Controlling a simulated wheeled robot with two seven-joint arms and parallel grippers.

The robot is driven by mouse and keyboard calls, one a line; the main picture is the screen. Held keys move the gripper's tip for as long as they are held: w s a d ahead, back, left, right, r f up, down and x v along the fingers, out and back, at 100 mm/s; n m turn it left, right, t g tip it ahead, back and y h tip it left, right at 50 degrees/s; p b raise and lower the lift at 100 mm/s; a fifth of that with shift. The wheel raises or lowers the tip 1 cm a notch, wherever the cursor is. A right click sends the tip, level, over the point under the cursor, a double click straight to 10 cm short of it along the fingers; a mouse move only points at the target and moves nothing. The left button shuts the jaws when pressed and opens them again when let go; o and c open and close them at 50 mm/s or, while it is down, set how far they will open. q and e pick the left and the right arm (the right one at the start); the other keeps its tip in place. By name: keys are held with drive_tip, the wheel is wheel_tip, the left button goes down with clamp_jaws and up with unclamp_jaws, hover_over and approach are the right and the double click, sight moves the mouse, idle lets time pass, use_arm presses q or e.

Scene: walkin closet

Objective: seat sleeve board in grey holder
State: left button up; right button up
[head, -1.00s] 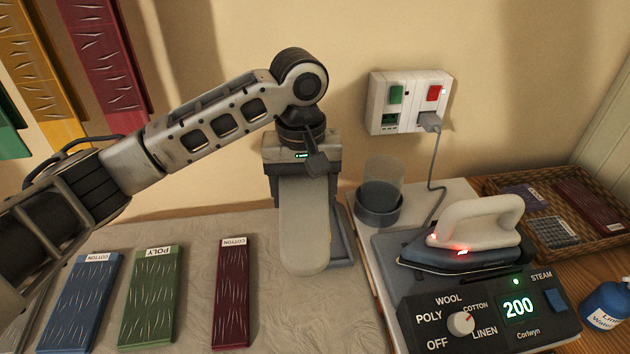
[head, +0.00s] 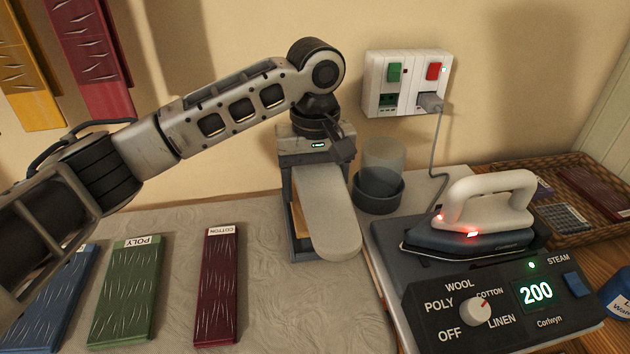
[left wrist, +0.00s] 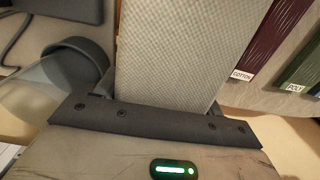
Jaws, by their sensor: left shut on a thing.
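The sleeve board (head: 328,212) is a long pale grey padded board with a rounded near end. It also fills the top middle of the left wrist view (left wrist: 182,50). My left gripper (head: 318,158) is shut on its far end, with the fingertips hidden. The grey holder (head: 300,246) is a dark grey frame below the board, mostly covered by it. The board lies askew over the holder, its rounded end reaching past the holder's right side. The holder's left side and a tan strip inside show. I cannot tell the gap between them. My right gripper is not in view.
A hot iron (head: 475,225) on its station, reading 200, stands to the right. A clear cup in a dark ring (head: 378,190) stands close right of the board. Fabric swatches (head: 218,285) lie to the left. A cord runs from the wall socket (head: 405,83).

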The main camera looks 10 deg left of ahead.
use_arm(q)
drive_tip(key=shift+f, duration=1.7)
drive_tip(key=shift+f+p, duration=0.15)
drive_tip(key=shift+p, duration=0.3)
drive_tip(key=o, duration=1.5)
drive_tip(key=shift+c, duration=0.2)
drive_tip(key=shift+f, duration=0.1)
wheel_tip(320, 180, up, 16)
drive_tip(key=shift+r+p, duration=0.1)
drive_tip(key=shift+p, duration=0.75)
